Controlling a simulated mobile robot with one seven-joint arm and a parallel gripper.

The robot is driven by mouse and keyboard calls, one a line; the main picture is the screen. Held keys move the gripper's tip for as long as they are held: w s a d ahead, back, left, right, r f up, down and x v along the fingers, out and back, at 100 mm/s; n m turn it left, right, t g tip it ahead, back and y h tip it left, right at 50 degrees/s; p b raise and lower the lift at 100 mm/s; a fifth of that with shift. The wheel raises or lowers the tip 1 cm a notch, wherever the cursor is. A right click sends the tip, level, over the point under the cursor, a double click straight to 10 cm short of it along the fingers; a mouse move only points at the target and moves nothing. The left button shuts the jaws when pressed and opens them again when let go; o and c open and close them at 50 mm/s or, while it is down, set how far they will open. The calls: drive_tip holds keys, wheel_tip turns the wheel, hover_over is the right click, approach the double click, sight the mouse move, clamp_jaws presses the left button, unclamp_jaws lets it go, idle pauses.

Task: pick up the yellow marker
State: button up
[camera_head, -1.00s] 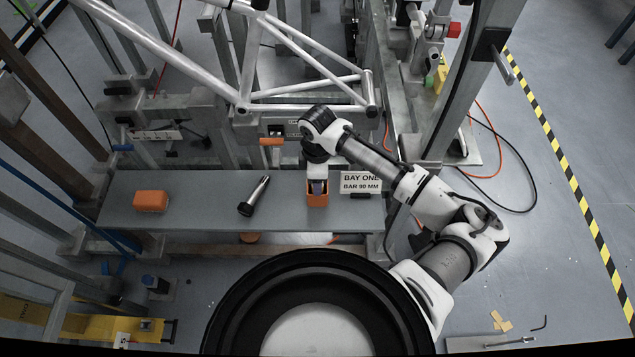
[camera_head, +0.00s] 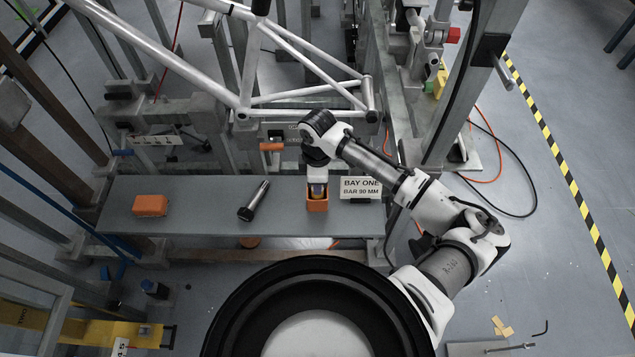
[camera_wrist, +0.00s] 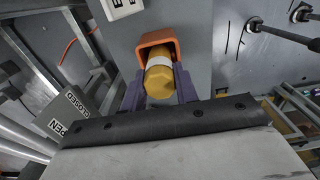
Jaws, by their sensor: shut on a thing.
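The yellow marker (camera_wrist: 160,82) shows in the wrist view as a thick yellow cylinder with a pale band. Its near end points at the camera, and its far part is hidden inside an orange holder (camera_wrist: 158,41). My gripper (camera_wrist: 160,88) has its two dark fingers on either side of the marker, shut on it. In the head view the orange holder (camera_head: 317,206) stands on the grey shelf (camera_head: 185,215), and my gripper (camera_head: 318,188) is directly over it, with a little yellow showing between the fingers.
A white "BAY ONE" sign (camera_head: 360,187) stands close on the right. A silver bicycle frame (camera_head: 235,92) and its stand rise behind.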

wheel_tip(320, 180, up, 19)
drive_tip(key=b, duration=0.1)
drive_tip(key=shift+r+b, duration=0.15)
drive_tip(key=shift+b, duration=0.25)
drive_tip(key=o, duration=0.4)
clamp_jaws()
